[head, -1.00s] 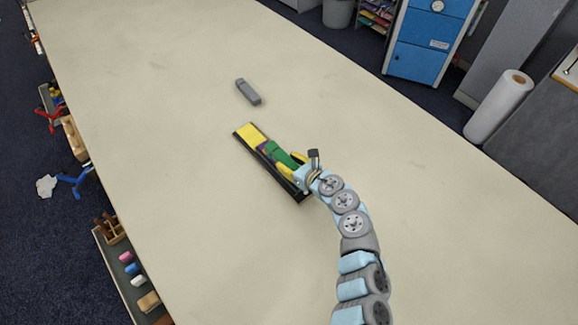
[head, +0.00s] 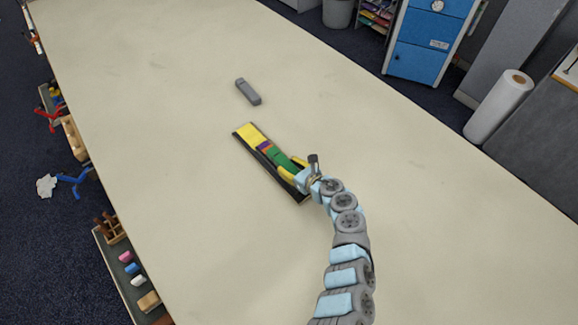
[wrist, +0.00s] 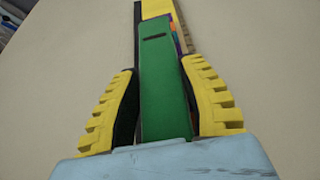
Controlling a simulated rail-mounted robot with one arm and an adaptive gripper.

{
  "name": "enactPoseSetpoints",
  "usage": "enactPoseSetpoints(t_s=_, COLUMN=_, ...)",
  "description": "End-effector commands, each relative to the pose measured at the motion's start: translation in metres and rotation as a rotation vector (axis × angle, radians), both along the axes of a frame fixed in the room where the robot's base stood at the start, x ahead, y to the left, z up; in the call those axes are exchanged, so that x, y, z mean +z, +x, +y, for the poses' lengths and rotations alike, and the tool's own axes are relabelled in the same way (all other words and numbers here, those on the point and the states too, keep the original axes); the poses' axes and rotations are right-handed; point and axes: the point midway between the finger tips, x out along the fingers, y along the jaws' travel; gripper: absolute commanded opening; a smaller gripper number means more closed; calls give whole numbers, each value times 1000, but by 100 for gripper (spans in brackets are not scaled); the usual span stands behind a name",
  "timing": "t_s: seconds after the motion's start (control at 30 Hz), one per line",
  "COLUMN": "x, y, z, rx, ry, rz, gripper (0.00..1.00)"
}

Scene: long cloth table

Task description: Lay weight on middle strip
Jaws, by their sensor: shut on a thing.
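A grey bar (head: 248,92), which looks like the weight, lies alone on the table, beyond the black holder (head: 239,137). The long, narrow holder carries a yellow piece (head: 250,134) at its far end. Purple and orange (head: 264,147) show beside it, partly covered. A long green piece (head: 279,158) with a dark slot mark lies along the near part. My gripper (wrist: 164,100) is at the near end of the holder, its yellow fingers on both sides of the green piece (wrist: 163,85). It is shut on that piece. Whether the green piece touches the holder is unclear.
The cloth table (head: 420,235) is clear to the right and in the foreground. Trays with small coloured objects (head: 125,257) stand along the left edge. A white paper roll (head: 500,105) and a blue cabinet (head: 425,45) stand beyond the right edge.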

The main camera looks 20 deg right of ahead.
Motion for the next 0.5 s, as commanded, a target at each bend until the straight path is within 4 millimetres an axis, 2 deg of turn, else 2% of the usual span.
enactPoseSetpoints(t_s=0.23, x=-1, y=1, z=0, rx=0, ry=1, rz=-2, gripper=2)
enactPoseSetpoints(t_s=0.27, x=-2, y=0, z=0, rx=0, ry=0, rz=-1, gripper=45)
enactPoseSetpoints(t_s=0.33, x=-1, y=0, z=0, rx=0, ry=0, rz=-1, gripper=65)
enactPoseSetpoints(t_s=0.5, x=-1, y=0, z=0, rx=0, ry=1, rz=0, gripper=65)
